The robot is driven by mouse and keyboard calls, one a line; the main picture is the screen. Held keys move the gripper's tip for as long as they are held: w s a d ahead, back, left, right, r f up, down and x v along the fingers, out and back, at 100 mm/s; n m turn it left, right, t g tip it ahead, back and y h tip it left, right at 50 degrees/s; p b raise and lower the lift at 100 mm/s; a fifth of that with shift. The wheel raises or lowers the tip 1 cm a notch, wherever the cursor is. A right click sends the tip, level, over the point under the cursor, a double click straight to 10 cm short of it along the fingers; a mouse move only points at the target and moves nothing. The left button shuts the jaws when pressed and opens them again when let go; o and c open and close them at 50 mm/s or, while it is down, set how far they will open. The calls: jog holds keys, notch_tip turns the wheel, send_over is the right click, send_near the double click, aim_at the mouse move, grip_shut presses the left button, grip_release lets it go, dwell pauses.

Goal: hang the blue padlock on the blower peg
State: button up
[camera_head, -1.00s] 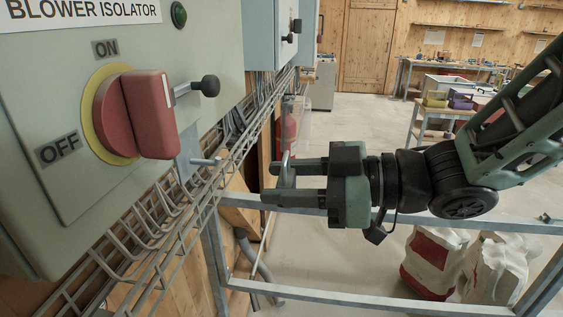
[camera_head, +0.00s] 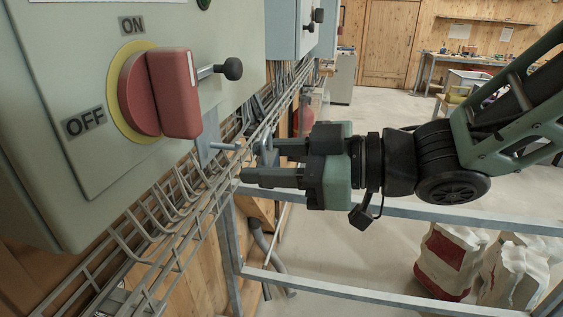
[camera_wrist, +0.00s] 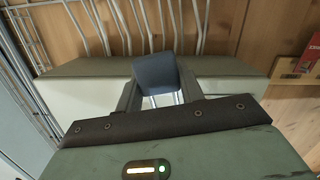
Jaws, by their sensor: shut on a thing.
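The blue padlock (camera_wrist: 157,73) is between the two fingers of my gripper (camera_wrist: 158,95) in the wrist view. In the head view my gripper (camera_head: 260,161) is shut on it, and the fingers hide most of its body. A grey shackle (camera_head: 266,139) shows at the fingertips. The blower peg (camera_head: 226,146) is a short grey rod on a plate under the blower isolator. Its tip points right, toward the shackle. They look close in the picture, with the padlock a little to the right of the peg; I cannot tell whether they touch.
The isolator box (camera_head: 75,180) with its red switch (camera_head: 175,93) and black-knobbed rod (camera_head: 232,68) is above left. A wire cable tray (camera_head: 185,215) runs below the peg. A metal rail frame (camera_head: 420,214) and feed sacks (camera_head: 448,262) are below right.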

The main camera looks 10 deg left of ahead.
jog(key=shift+w+a+f+b, duration=0.1)
jog(key=shift+a+b, duration=0.1)
jog(key=shift+a, duration=0.8)
jog(key=shift+a+f+b, duration=0.1)
jog(key=shift+a+b, duration=0.05)
jog(key=shift+a, duration=0.8)
jog(key=shift+a+f+b, duration=0.25)
jog(key=shift+f+b, duration=0.05)
jog(key=shift+b, duration=0.05)
jog(key=shift+s+a+f, duration=0.15)
jog(key=shift+s+f, duration=0.05)
jog(key=o, duration=1.1)
jog(key=shift+s, duration=0.1)
jog(key=shift+r, duration=0.1)
jog(key=shift+w, duration=0.2)
